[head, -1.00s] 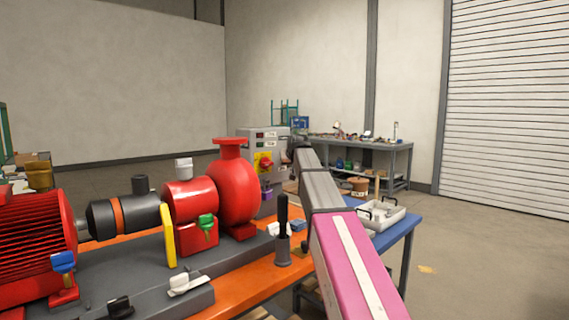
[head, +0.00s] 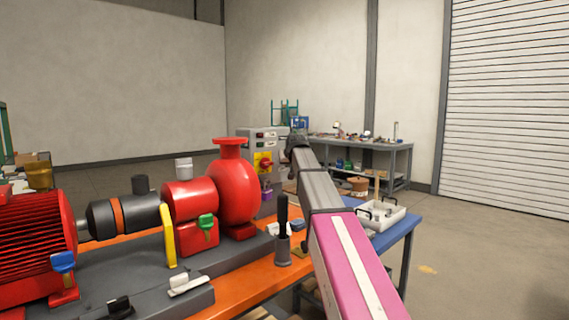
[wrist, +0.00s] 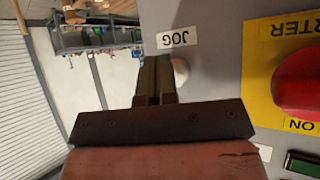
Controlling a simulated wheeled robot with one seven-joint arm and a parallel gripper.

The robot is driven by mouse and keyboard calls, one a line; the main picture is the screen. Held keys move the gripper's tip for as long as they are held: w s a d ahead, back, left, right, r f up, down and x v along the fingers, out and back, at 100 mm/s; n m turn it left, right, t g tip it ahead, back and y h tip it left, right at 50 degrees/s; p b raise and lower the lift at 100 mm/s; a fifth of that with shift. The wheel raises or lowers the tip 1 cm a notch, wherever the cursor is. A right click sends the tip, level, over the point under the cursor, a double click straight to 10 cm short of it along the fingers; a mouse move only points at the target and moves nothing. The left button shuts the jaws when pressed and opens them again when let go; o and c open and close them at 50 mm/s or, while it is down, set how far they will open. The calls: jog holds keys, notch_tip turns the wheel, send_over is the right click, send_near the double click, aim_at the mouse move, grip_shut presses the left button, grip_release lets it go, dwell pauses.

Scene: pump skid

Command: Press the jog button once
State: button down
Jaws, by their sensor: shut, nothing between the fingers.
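The JOG label (wrist: 178,39) shows upside down on the grey control box in the wrist view.
A red rotary switch (wrist: 302,82) on a yellow plate (wrist: 262,75) sits right of my gripper in the wrist view. The red pump (head: 235,190) stands left of my arm. A white tray (head: 382,216) lies on the blue table edge right of it. A workbench (head: 370,147) stands behind.

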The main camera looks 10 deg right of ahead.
jog(key=shift+w+a, duration=0.15)
jog(key=shift+w, duration=0.05)
dwell(0.3)
jog(key=shift+s, duration=0.1)
jog(key=shift+s+d, duration=0.5)
jog(key=shift+s, duration=0.15)
dwell(0.3)
jog(key=shift+s+d, duration=0.75)
jog(key=shift+s, duration=0.25)
jog(key=shift+s+d, duration=0.75)
jog(key=shift+s, duration=0.25)
jog(key=shift+s, duration=0.1)
